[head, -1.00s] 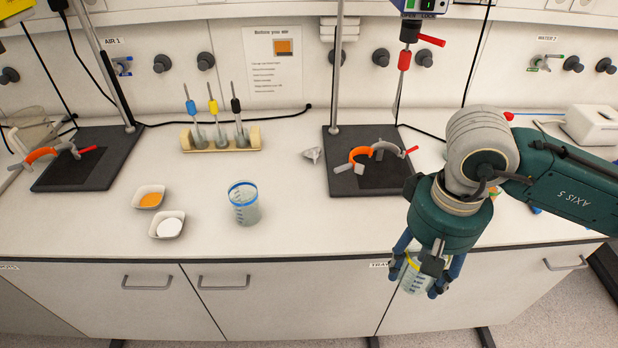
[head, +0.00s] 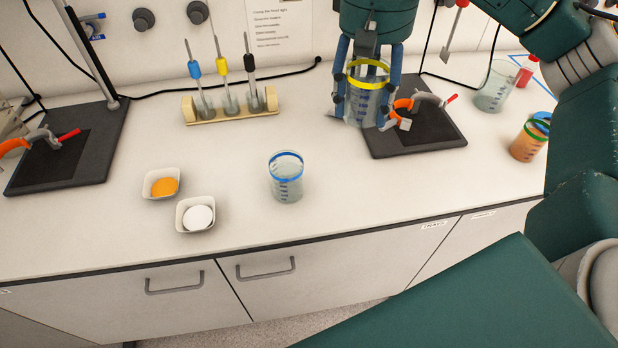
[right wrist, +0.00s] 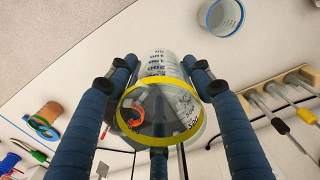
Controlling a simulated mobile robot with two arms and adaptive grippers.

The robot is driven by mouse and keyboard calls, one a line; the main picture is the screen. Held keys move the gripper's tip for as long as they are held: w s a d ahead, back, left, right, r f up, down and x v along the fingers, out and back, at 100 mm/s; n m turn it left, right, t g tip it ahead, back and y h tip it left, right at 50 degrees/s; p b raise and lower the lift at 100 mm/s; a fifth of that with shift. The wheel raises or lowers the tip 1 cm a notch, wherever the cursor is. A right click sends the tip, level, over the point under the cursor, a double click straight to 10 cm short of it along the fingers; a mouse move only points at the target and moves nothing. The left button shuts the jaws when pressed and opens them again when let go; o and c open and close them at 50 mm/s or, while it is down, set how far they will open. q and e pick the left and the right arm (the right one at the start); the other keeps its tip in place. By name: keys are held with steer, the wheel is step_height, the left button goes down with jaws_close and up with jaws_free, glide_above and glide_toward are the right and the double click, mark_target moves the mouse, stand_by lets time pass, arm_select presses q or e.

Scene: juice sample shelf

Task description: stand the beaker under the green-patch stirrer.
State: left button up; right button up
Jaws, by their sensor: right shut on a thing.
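My right gripper (head: 364,104) is shut on a clear beaker with a yellow band (head: 368,92) and holds it upright. In the head view the beaker overlaps the left edge of the right stand's dark base (head: 432,135), in front of an orange clamp (head: 403,104). I cannot tell its height over the bench. In the right wrist view the fingers (right wrist: 158,85) flank the beaker's yellow rim (right wrist: 160,138). A stirrer paddle (head: 446,50) hangs above the right stand. The stirrer heads and any green patch are out of view. My left gripper is not in view.
A blue-banded beaker (head: 286,180) and two small dishes (head: 162,184) (head: 196,214) stand on the bench. A rack (head: 228,112) holds several stirring rods. The left stand base (head: 75,160) is at left. An orange beaker (head: 528,142) and clear beaker (head: 494,88) are at right.

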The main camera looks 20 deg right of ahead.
steer(key=shift+w+a+r, duration=0.1)
steer(key=shift+w, duration=0.1)
steer(key=shift+a+f, duration=0.1)
steer(key=shift+f, duration=0.3)
step_height(320, 180, down, 6)
steer(key=b, duration=0.2)
steer(key=p, duration=0.1)
glide_above(348, 182)
step_height(348, 182, down, 8)
steer(key=shift+s+r, duration=0.1)
steer(key=shift+r, duration=0.15)
step_height(348, 182, down, 5)
steer(key=shift+p, duration=0.4)
steer(key=shift+f, duration=0.2)
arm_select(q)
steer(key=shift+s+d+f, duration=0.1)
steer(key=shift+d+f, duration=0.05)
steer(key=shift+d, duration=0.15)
